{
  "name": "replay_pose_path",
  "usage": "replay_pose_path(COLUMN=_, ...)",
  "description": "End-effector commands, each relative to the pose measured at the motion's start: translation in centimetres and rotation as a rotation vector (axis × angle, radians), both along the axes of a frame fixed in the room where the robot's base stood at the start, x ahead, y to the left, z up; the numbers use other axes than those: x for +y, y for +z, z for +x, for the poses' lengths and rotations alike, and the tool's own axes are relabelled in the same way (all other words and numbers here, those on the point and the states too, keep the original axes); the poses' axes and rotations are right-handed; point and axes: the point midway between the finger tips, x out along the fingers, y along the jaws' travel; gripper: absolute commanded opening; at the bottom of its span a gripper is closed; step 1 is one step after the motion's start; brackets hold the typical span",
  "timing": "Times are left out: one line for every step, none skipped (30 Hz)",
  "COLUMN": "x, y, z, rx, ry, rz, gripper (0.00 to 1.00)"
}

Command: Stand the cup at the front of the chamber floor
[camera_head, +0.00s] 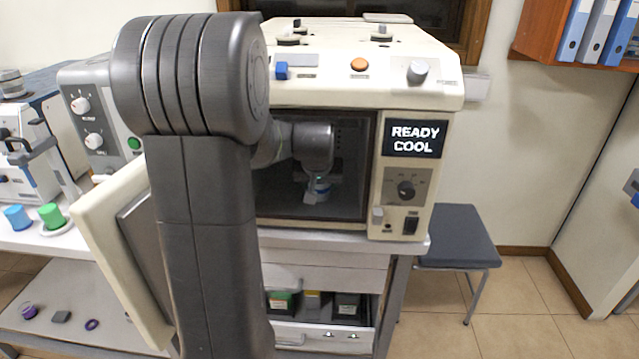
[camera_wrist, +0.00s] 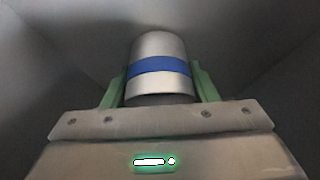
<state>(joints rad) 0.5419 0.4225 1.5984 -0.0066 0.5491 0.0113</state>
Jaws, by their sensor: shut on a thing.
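The cup (camera_wrist: 158,66) is a silver metal cylinder with a blue band, seen in the wrist view between the two green fingers of my gripper (camera_wrist: 160,88). The gripper is shut on it. In the head view my gripper (camera_head: 318,190) reaches inside the open chamber (camera_head: 350,180) of the cream machine, and the cup (camera_head: 319,196) shows there small and dim. It is low in the chamber; I cannot tell whether it touches the floor. The cup's far side and base are hidden.
The machine's display (camera_head: 413,139) reads READY COOL. The cream door (camera_head: 115,250) stands swung open at the left, behind my arm. A blue cup (camera_head: 17,217) and a green cup (camera_head: 51,215) stand on the left bench. A dark stool (camera_head: 458,237) is at the right.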

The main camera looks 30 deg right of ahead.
Motion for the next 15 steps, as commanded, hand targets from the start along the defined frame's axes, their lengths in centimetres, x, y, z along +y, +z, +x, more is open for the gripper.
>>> replay_pose_path(x=0.00, y=-0.33, z=0.00, rx=0.000, ry=0.000, rz=0.000, gripper=0.27)
replay_pose_path(x=0.01, y=-0.33, z=-0.01, rx=0.000, ry=0.000, rz=0.000, gripper=0.55)
replay_pose_path(x=0.01, y=-0.24, z=-0.01, rx=0.000, ry=0.000, rz=0.000, gripper=0.63)
replay_pose_path(x=0.01, y=-0.23, z=-0.02, rx=0.000, ry=0.000, rz=0.000, gripper=0.69)
replay_pose_path(x=0.01, y=-0.22, z=-0.01, rx=0.000, ry=0.000, rz=0.000, gripper=0.75)
replay_pose_path(x=0.01, y=-0.23, z=-0.02, rx=0.000, ry=0.000, rz=0.000, gripper=0.75)
replay_pose_path(x=0.01, y=-0.23, z=-0.02, rx=0.000, ry=0.000, rz=0.000, gripper=0.75)
replay_pose_path(x=0.01, y=-0.23, z=-0.02, rx=0.000, ry=0.000, rz=0.000, gripper=0.75)
replay_pose_path(x=0.01, y=-0.23, z=-0.02, rx=0.000, ry=0.000, rz=0.000, gripper=0.75)
replay_pose_path(x=0.01, y=-0.23, z=-0.02, rx=0.000, ry=0.000, rz=0.000, gripper=0.75)
replay_pose_path(x=0.01, y=-0.21, z=-0.01, rx=0.000, ry=0.000, rz=0.000, gripper=0.75)
replay_pose_path(x=0.01, y=-0.21, z=-0.01, rx=0.000, ry=0.000, rz=0.000, gripper=0.75)
replay_pose_path(x=0.01, y=-0.18, z=-0.02, rx=0.000, ry=0.000, rz=0.000, gripper=0.75)
replay_pose_path(x=0.01, y=-0.12, z=-0.02, rx=0.000, ry=0.000, rz=0.000, gripper=0.75)
replay_pose_path(x=0.01, y=0.05, z=-0.02, rx=0.000, ry=0.000, rz=0.000, gripper=0.75)
